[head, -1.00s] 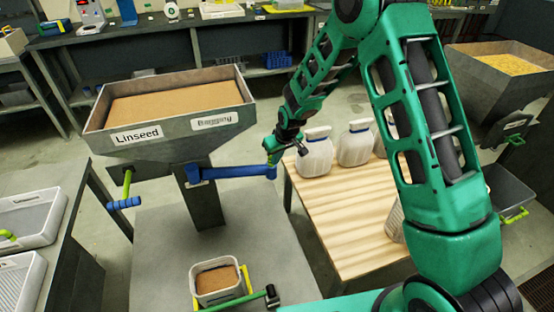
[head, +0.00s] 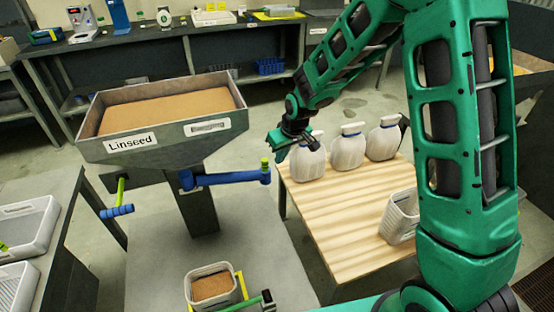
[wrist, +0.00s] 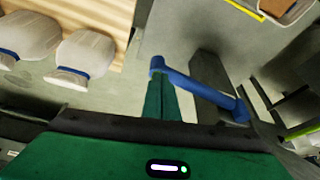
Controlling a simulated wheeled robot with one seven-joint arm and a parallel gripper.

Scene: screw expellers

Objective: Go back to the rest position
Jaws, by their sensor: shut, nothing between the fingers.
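My gripper (head: 281,146) is shut and empty. In the head view it hangs at the end of my green arm, just right of the blue crank handle (head: 226,178) of the Linseed hopper (head: 170,150). It appears apart from the handle there. In the wrist view my gripper's green fingers (wrist: 161,95) are together, and the blue handle (wrist: 200,90) shows beside and beyond their tips. I cannot tell the exact gap in depth.
White jugs (head: 346,150) stand at the back of the wooden table (head: 330,215), close to my gripper. A white basket (head: 400,217) stands at its right. A container of brown material (head: 211,287) sits below the hopper. Trays (head: 25,235) are at left.

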